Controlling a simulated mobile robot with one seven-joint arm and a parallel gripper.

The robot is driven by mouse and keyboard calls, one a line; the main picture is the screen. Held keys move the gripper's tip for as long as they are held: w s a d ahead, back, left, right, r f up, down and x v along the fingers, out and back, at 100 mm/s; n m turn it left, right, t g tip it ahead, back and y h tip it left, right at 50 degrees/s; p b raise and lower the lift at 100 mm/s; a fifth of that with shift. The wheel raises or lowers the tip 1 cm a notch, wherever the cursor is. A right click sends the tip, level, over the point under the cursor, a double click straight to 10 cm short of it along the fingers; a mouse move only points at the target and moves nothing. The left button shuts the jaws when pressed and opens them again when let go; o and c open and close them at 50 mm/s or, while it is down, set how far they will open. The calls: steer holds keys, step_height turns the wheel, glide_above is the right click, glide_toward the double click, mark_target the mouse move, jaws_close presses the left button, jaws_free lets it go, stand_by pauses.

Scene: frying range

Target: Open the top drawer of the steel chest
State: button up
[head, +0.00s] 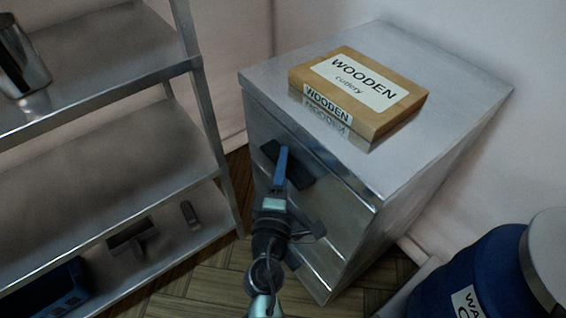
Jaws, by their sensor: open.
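The steel chest (425,120) stands in the middle right of the head view, its drawer fronts facing down-left. The top drawer (335,185) looks flush with the chest's front. Its dark handle (299,172) shows partly behind my gripper (282,156). My gripper is open, with a blue finger reaching up across the handle. Only one finger shows clearly. I cannot tell whether it touches the handle or whether the handle is between the fingers. Another dark part, perhaps a lower handle (319,229), is partly hidden by my wrist.
A wooden box (401,117) labelled "WOODEN cutlery" lies on the chest. A steel rack (100,165) stands at left, holding a metal pot (22,60) and a blue item (68,288). A blue drum (480,275) is at lower right. Wooden floor (205,270) shows between rack and chest.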

steer(key=shift+w, duration=0.1)
jaws_close()
stand_by(1.4)
